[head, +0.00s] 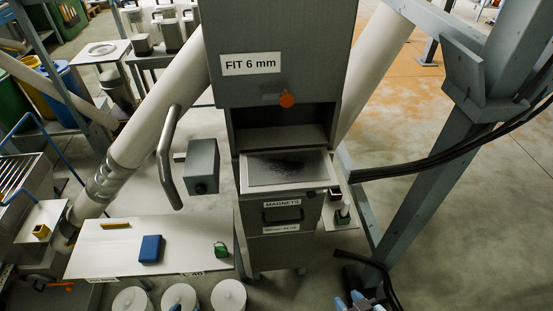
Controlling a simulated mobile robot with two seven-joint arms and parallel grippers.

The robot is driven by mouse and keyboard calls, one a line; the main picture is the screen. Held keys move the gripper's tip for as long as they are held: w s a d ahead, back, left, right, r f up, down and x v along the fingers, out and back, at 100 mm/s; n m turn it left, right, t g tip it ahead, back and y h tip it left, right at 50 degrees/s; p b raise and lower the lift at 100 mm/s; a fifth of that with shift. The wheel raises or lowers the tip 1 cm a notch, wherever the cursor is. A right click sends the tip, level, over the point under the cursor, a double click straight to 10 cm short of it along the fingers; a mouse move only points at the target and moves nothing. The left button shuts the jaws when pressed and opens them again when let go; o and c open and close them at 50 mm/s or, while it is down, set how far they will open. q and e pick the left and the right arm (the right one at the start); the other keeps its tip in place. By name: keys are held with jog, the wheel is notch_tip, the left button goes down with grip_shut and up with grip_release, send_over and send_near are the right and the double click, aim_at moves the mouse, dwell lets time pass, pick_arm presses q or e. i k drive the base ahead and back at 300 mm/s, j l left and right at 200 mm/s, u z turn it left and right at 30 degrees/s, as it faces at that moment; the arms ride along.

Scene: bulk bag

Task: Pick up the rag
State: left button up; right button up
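A blue, folded-looking item (151,248), which I take to be the rag, lies on a white table (90,262) at the lower left. No other cloth-like thing shows. My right gripper (360,301) shows only as pale blue tips at the bottom edge, right of centre, far from the blue item. Small blue bits at the bottom edge below the table may be my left gripper (184,308); the rest is cut off. I cannot see whether either gripper is open, and nothing is visibly held.
A grey cabinet (282,215) with an open hatch stands at centre. A grey post (425,185) and black hoses (440,160) are at right.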

aim_at(150, 248)
jog(key=u, duration=1.1)
